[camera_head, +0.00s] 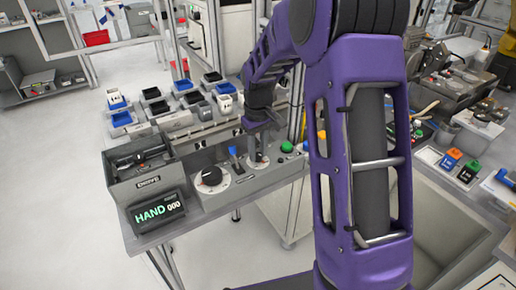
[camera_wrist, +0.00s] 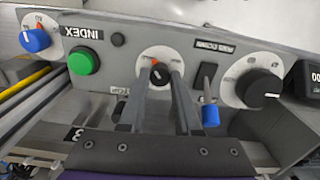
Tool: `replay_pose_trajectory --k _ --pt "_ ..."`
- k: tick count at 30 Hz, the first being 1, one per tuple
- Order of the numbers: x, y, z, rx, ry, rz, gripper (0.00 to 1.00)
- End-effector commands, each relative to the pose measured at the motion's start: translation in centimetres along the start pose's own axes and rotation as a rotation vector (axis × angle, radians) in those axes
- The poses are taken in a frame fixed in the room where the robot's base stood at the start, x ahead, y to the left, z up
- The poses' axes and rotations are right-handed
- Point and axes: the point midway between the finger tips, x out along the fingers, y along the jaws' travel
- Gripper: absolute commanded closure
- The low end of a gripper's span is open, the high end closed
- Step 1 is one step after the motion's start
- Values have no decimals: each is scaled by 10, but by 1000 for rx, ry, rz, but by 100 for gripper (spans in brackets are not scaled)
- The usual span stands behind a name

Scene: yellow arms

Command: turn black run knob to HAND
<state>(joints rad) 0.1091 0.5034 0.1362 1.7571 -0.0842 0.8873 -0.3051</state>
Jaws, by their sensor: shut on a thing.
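The small black run knob (camera_wrist: 160,77) sits on a round white dial plate with red marks, in the upper middle of the wrist view. My gripper (camera_wrist: 158,71) reaches up to it, one finger on each side, and is shut on the knob. A pale pointer line shows on the knob's face; which mark it points to is too small to tell. In the head view my gripper (camera_head: 258,148) is over the panel, and the knob is hidden behind it. The display (camera_head: 158,211) at the panel's left reads HAND 000.
A blue-tipped lever (camera_wrist: 210,112) and a large black knob (camera_wrist: 264,88) are right of my fingers in the wrist view. A green button (camera_wrist: 83,62) and a blue knob (camera_wrist: 36,40) are on the left. A grey box (camera_head: 143,183) stands behind the display.

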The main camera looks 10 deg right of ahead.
Motion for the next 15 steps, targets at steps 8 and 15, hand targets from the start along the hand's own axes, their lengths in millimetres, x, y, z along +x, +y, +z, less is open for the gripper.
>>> replay_pose_trajectory --k 8,15 --pt "-1 0 0 -119 2 1 100" --pt "-1 0 -1 -155 3 2 100"
